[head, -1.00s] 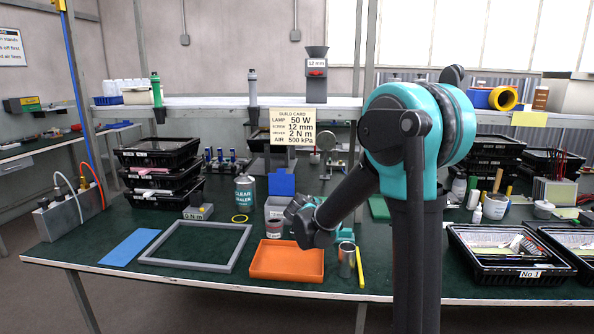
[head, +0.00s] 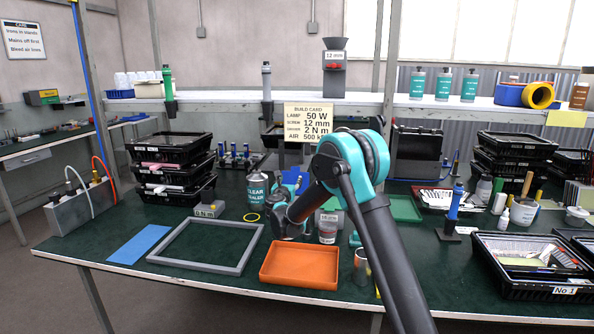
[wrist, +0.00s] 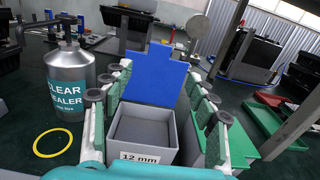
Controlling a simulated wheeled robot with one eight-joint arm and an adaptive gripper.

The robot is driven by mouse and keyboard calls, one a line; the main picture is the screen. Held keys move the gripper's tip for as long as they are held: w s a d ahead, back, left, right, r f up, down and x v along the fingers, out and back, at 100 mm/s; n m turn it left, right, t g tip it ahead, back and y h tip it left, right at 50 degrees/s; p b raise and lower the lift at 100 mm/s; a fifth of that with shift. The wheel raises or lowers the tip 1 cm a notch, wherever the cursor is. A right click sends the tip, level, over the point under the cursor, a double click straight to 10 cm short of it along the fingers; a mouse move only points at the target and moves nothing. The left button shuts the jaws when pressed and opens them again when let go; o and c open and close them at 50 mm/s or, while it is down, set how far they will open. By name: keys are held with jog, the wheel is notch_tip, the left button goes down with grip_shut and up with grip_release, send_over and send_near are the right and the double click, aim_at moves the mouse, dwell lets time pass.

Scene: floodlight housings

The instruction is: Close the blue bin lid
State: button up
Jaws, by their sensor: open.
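The grey bin (wrist: 140,136) with a "12 mm" label stands in the middle of the wrist view, its dark inside showing. Its blue lid (wrist: 155,75) stands up, open, at the bin's far side. My gripper (wrist: 160,82) is open, with green-padded fingers to the left and right of the bin and lid; I cannot tell whether they touch. In the head view, part of the blue lid (head: 303,182) shows behind my gripper (head: 285,222), and the bin is mostly hidden by it.
A grey "Clear Sealer" bottle (wrist: 70,82) stands left of the bin, with a yellow ring (wrist: 53,143) near it. An orange tray (head: 300,266) and grey frame (head: 207,245) lie in front. A tin (head: 328,229) stands to the right. Green trays (wrist: 275,125) lie right.

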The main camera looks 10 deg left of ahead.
aim_at(295, 169)
jog(key=w, duration=1.4)
jog(key=shift+d, duration=0.25)
jog(key=shift+s, duration=0.1)
jog(key=shift+c, duration=0.2)
grip_shut()
